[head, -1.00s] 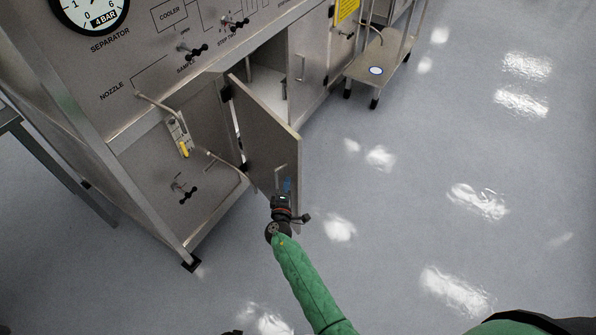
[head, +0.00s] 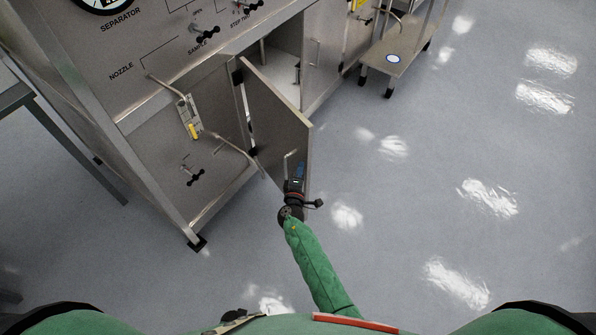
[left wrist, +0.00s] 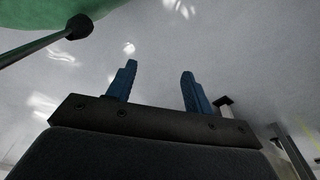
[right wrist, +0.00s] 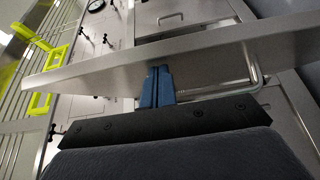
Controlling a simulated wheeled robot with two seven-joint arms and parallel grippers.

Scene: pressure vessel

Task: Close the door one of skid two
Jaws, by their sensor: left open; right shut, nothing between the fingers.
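The open steel cabinet door (head: 275,115) stands swung out from the skid's lower front, hinged on its left side, with the cabinet opening (head: 283,62) visible behind it. A bar handle (head: 288,163) is on its outer face. My right gripper (head: 299,171) is at the door's lower outer part, close to the handle. In the right wrist view its blue fingers (right wrist: 157,85) are shut together, with the tips at the door panel (right wrist: 200,62); contact is hard to tell. My left gripper (left wrist: 157,82) is open and empty, facing the floor in its wrist view.
A second cabinet door (head: 322,45) to the right is closed. A small wheeled step (head: 405,45) stands further right. Valves and a thin pipe (head: 165,88) project from the panel left of the door. The floor (head: 430,150) to the right is clear.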

